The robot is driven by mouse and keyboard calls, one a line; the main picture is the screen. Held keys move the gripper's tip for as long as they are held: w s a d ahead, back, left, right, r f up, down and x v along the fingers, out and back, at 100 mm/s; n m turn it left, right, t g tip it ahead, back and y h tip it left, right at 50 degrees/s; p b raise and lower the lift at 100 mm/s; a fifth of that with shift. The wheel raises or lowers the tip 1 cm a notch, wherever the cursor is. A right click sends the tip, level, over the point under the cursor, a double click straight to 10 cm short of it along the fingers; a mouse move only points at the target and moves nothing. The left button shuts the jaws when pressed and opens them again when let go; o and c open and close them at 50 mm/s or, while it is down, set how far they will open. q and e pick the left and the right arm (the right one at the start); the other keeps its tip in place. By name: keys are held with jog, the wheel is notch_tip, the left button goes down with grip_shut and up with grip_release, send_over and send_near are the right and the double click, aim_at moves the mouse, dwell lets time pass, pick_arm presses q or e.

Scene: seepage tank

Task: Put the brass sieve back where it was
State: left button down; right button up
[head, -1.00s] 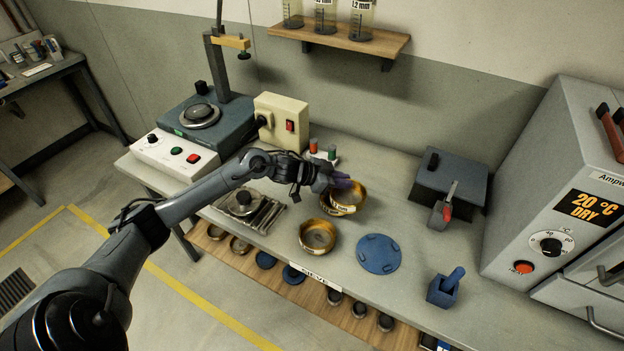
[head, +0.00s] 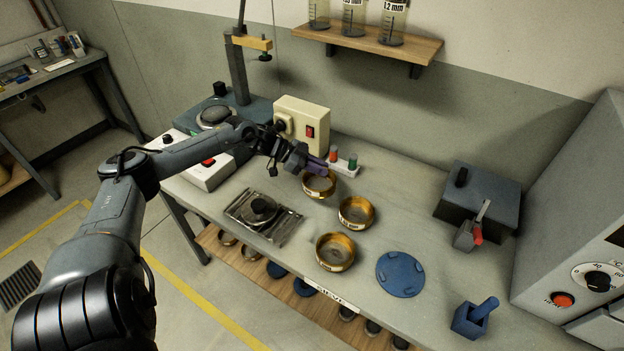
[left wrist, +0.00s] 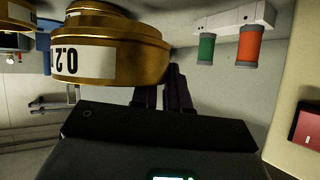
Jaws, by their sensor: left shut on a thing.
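Three brass sieves show on the bench side in the head view. My left gripper (head: 322,167) is shut on the rim of the rearmost sieve (head: 318,188). In the left wrist view this sieve (left wrist: 115,62) fills the top left and carries a white label that reads upside down, seemingly "0.2". Whether its base touches the bench is hard to tell. A second sieve (head: 356,213) stands to its right and nearer, apart from it. A third sieve (head: 335,252) stands nearer the front edge. My right gripper is out of view.
A rack with red and green pieces (head: 343,166) stands just behind the held sieve. The cream switch box (head: 302,122) is behind left. A metal tray with a dark knob (head: 262,212) is front left. A blue disc (head: 400,274) lies right of the sieves. Bench space between the disc and dark box (head: 478,200) is free.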

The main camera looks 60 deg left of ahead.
aim_at(310, 175)
pick_arm(q)
jog(key=shift+s+a+f+b, duration=0.2)
jog(key=shift+s+a+f, duration=0.15)
jog(key=shift+a, duration=0.25)
jog(key=shift+s+a+f+b, duration=0.2)
jog(key=shift+a+f, duration=0.25)
jog(key=shift+a, duration=0.15)
jog(key=shift+f+b, duration=0.75)
jog(key=shift+f, duration=1.2)
jog(key=shift+f, duration=0.1)
jog(key=c, duration=1.1)
grip_release()
jog(key=shift+s+a+r+p, duration=0.15)
jog(key=shift+s+r+p, duration=0.1)
jog(key=shift+r+p, duration=0.05)
jog(key=shift+p+v, duration=3.5)
jog(key=shift+v, duration=2.15)
